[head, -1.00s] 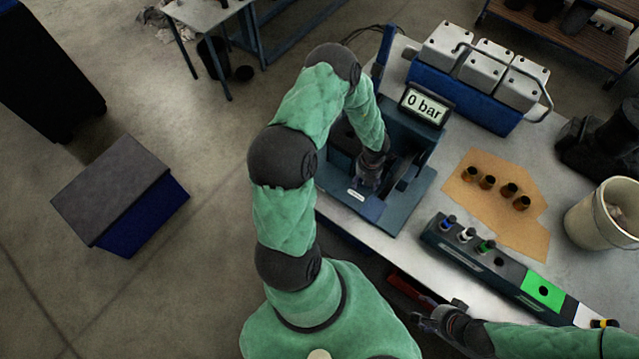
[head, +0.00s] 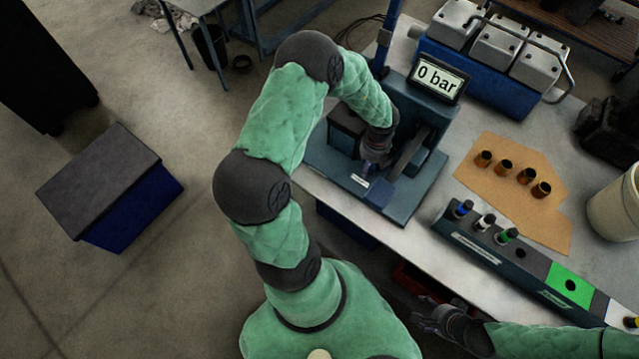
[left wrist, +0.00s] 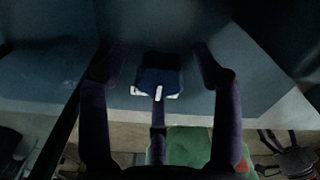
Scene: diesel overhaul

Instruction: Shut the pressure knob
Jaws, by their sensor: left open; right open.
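The test stand (head: 405,205) is a dark blue unit on the bench, and its display (head: 437,78) reads "0 bar". My left gripper (head: 372,168) points down over the stand's base, beside a dark lever-like part (head: 408,155). In the left wrist view its two fingers (left wrist: 160,85) are apart. A dark blue knob-like part (left wrist: 160,78) with a white mark below it shows between them, with gaps on both sides. I cannot tell for sure that this is the pressure knob. My right gripper (head: 432,318) is open and empty at the bench's front edge.
A dark rack (head: 480,245) with several coloured-top pieces and a green patch lies to the right. A brown sheet (head: 515,195) holds several brass-coloured parts. A blue block with grey covers (head: 490,85) stands behind. A white bucket (head: 615,210) is at the right edge.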

